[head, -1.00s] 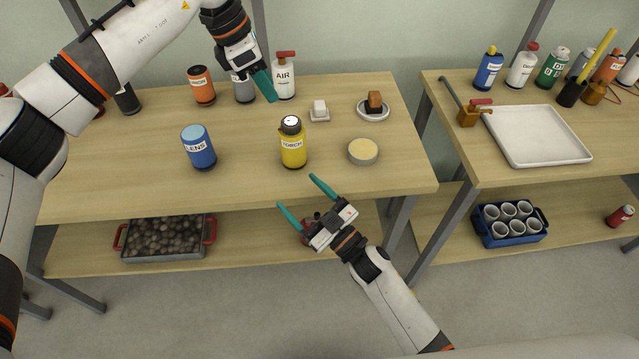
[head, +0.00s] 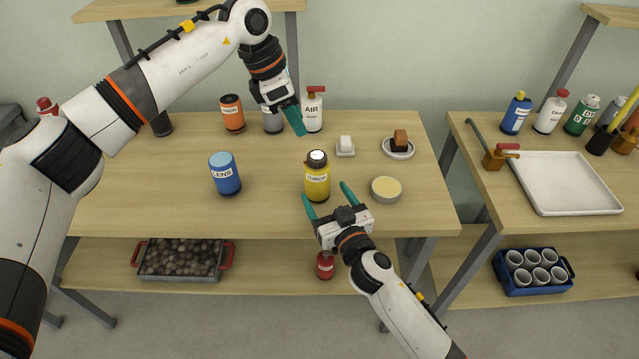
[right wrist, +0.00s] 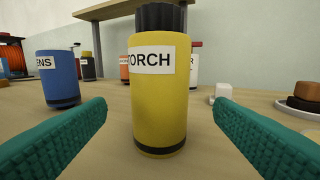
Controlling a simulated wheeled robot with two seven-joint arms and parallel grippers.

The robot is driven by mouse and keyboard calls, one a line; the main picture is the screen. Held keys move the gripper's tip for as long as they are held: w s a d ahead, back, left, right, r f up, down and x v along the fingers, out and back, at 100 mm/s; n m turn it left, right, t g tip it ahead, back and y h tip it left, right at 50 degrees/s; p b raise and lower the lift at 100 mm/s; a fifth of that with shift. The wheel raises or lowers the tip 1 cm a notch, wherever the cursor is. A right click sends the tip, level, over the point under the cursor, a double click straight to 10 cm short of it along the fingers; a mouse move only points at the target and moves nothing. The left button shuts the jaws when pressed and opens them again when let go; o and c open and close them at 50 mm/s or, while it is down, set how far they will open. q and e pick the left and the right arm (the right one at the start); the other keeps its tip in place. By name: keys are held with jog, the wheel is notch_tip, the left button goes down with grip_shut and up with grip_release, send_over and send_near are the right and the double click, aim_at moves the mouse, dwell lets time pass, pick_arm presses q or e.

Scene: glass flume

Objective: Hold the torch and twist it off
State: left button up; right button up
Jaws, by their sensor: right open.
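The torch (head: 317,182) is a yellow cylinder with a black cap, standing upright on the table. In the right wrist view the torch (right wrist: 160,95) is large and central, its label partly turned away. My right gripper (head: 325,192) is open on the near side of the torch, its teal fingers pointing at it. In the right wrist view no finger touches it. My left gripper (head: 295,120) hangs above the table behind the torch, pointing down and clear of its cap. Its fingers overlap in the view, so its opening does not show.
The blue LENS bottle (head: 225,175) stands left of the torch and a round cream-topped tin (head: 386,189) to its right. The AIR bottle (head: 312,110), orange can (head: 232,114), white block (head: 345,146) and brown block (head: 400,139) are behind. The table's front left is clear.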

aim_at(322, 190)
jog(key=x, duration=0.5)
jog(key=shift+w+a, duration=0.2)
jog(key=shift+w, duration=0.1)
jog(key=shift+c, duration=0.5)
